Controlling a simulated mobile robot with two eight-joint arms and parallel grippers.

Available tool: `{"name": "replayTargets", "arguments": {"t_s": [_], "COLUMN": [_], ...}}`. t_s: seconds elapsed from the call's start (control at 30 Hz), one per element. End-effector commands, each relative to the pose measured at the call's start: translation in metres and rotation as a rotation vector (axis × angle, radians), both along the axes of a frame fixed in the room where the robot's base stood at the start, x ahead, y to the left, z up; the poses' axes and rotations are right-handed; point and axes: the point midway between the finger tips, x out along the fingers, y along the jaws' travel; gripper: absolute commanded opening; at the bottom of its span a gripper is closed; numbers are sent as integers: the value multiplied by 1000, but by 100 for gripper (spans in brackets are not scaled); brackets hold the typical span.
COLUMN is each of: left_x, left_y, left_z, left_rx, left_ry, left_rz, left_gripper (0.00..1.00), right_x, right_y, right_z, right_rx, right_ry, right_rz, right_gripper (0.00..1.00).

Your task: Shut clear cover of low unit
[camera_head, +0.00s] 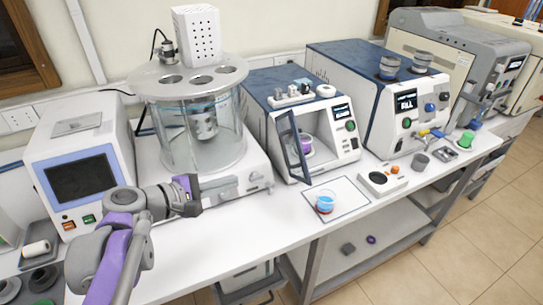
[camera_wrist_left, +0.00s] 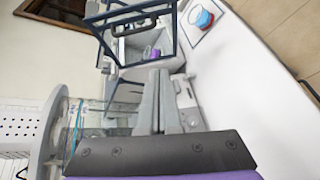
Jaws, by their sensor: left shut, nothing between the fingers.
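The low unit (camera_head: 333,140) is a white and dark blue box in the middle of the bench. Its clear cover (camera_head: 292,147), a dark-framed pane, stands swung open at the unit's front left, toward me. In the left wrist view the cover's frame (camera_wrist_left: 178,38) with its handle shows beyond my fingertips. A purple-banded vessel (camera_head: 306,145) is inside the unit's opening. My left gripper (camera_head: 197,190) is shut and empty, left of the cover and apart from it in the head view; its fingers (camera_wrist_left: 160,78) point toward the cover in the wrist view. My right gripper is not in view.
A glass-walled bath (camera_head: 170,135) stands behind my left gripper, with a screen unit (camera_head: 82,170) to its left. A beaker with red and blue contents (camera_head: 325,203) stands on a white mat in front of the low unit. The bench front between them is clear.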

Motion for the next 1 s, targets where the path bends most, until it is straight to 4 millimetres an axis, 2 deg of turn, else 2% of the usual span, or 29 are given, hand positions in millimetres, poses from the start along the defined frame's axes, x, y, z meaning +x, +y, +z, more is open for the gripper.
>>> {"name": "replayTargets", "arguments": {"t_s": [0.1,0.27,0.37,0.73,0.9,1.0], "left_x": [14,24,34,91,95,97], "left_y": [9,4,-6,-56,-80,-87], "left_z": [19,22,18,-2,5,6], "left_rx": [-104,-135,-133,-131,-130,-129], "left_ry": [-4,-6,-6,-6,-7,-7], "left_rz": [39,45,42,42,42,44], "left_gripper": [0,0,0,0,0,0], "right_x": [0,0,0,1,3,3], "right_y": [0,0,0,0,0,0], "right_z": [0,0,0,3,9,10], "right_rx": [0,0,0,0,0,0], "right_ry": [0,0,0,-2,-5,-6], "right_rz": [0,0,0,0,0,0], "right_gripper": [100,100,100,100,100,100]}}
